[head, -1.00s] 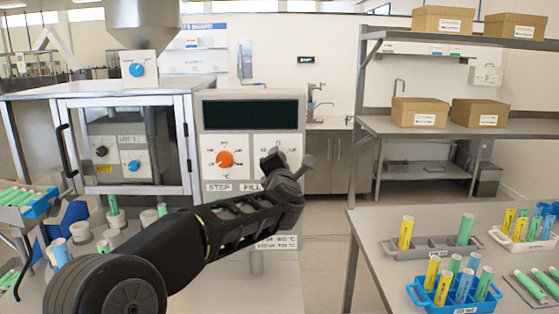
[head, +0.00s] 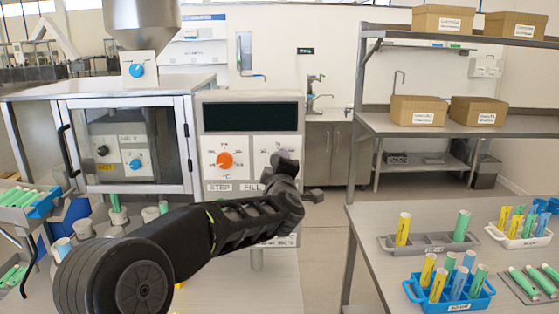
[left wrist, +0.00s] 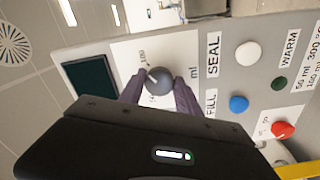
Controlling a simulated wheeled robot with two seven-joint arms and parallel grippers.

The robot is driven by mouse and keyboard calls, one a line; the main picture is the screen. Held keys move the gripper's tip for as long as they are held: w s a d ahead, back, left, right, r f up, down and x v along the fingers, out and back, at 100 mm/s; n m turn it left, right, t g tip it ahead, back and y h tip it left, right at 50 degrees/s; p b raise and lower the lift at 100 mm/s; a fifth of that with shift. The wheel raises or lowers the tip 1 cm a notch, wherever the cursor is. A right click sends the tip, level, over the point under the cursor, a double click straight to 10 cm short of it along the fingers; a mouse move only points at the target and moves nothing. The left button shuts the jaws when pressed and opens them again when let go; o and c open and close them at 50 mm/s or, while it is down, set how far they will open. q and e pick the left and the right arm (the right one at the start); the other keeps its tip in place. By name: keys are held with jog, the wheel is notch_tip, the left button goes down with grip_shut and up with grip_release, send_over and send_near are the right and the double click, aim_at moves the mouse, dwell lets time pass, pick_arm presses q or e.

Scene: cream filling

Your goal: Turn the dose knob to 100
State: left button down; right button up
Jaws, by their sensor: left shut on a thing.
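The dose knob (left wrist: 158,80) is a round grey knob on a white dial plate marked "ml" in the left wrist view. A pale mark on it faces up and left in that picture, roughly toward the printed 100; the exact setting is too small to read. My left gripper (left wrist: 158,88) is shut on the knob, with one finger on each side. In the head view my left gripper (head: 283,165) is at the right dial plate (head: 264,146) and hides the knob. My right gripper is not in view.
An orange temperature knob (head: 225,160) sits left of the dose dial, under a dark display (head: 250,117). The left wrist view shows a white button (left wrist: 248,54), a blue button (left wrist: 239,104) and a red button (left wrist: 283,129). A table with tube racks (head: 450,291) stands at right.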

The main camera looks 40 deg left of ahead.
pick_arm(q)
jog(key=shift+m, duration=0.8)
jog(key=shift+f+p, duration=0.1)
jog(key=shift+p, duration=0.2)
jog(key=c, duration=0.9)
grip_release()
jog(key=b+v, duration=0.2)
jog(key=v, duration=0.6)
